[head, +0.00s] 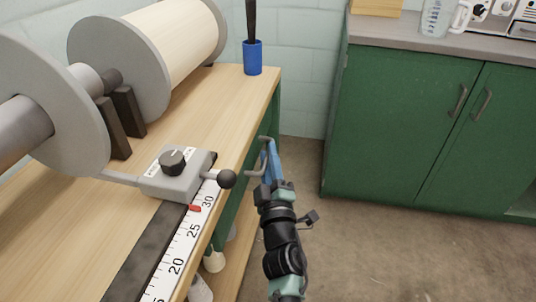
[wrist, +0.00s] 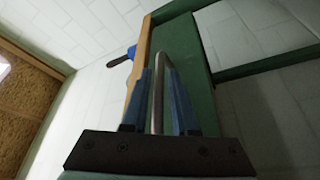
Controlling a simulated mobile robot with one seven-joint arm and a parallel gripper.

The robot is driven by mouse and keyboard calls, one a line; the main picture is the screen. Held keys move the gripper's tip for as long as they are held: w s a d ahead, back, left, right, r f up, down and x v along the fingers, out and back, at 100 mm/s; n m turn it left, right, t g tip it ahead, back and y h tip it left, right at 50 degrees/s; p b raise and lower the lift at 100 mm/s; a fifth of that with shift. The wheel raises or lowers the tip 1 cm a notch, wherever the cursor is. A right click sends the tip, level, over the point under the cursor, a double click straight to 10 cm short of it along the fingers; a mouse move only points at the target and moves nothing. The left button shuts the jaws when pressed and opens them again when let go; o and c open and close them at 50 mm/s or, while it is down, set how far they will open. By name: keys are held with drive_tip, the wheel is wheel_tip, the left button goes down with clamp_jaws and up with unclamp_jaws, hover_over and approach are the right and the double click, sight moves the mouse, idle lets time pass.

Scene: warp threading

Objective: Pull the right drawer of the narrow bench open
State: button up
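The narrow bench (head: 110,232) has a wooden top and a green front, seen steeply from the side in the head view. A grey metal bar handle (head: 249,174) stands out from its green front; the drawer face itself is hardly visible from here. My gripper (head: 267,148) is at this handle, its blue fingers beside the bench edge. In the wrist view my gripper (wrist: 160,82) has a finger on each side of the handle bar (wrist: 158,105). The bar lies close to the left finger, with a narrow gap on the right. The green front (wrist: 203,70) lies beyond.
A grey block with a dial (head: 172,162) and a black ball knob (head: 226,179) overhangs the bench edge near my arm. A large roller (head: 180,40) and a blue cup (head: 252,58) stand on the bench. Green cabinets (head: 410,120) are at right; the floor between is clear.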

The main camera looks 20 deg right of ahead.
drive_tip(key=shift+w+d+r, duration=0.15)
drive_tip(key=shift+w, duration=0.5)
drive_tip(key=shift+c, duration=0.3)
clamp_jaws()
idle(0.8)
